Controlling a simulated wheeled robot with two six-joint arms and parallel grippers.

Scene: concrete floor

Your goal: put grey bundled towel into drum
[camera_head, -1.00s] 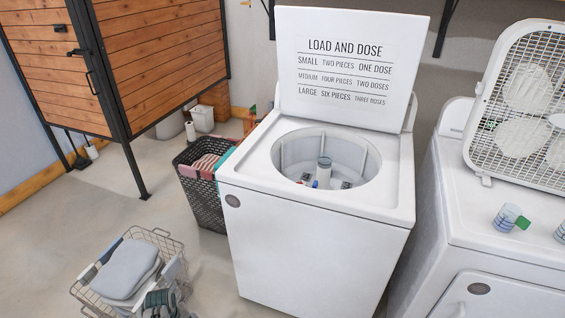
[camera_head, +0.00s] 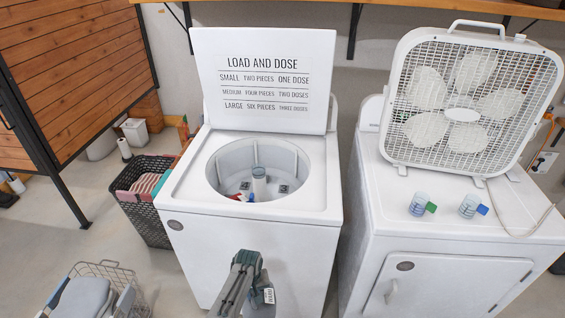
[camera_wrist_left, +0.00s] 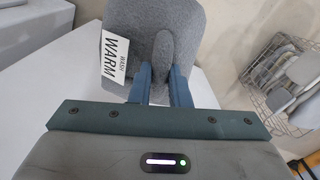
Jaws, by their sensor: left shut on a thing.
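The grey bundled towel (camera_wrist_left: 190,18) fills the top middle of the left wrist view, with a white "WASH WARM" tag on it. My left gripper (camera_wrist_left: 163,78) is shut on it with blue fingers. In the head view, my left gripper (camera_head: 248,260) is in front of the washer's front panel, with the towel (camera_head: 261,284) and its tag low beside it. The drum (camera_head: 284,157) is open under the raised lid, beyond and above the gripper. A central post and small coloured items show inside it. My right gripper is not in view.
A wire basket (camera_head: 103,269) with folded grey cloths stands on the floor at left. A dark hamper (camera_head: 150,222) with coloured cloths stands beside the washer (camera_head: 250,238). The dryer (camera_head: 350,225) at right carries a box fan (camera_head: 462,113) and two small cups.

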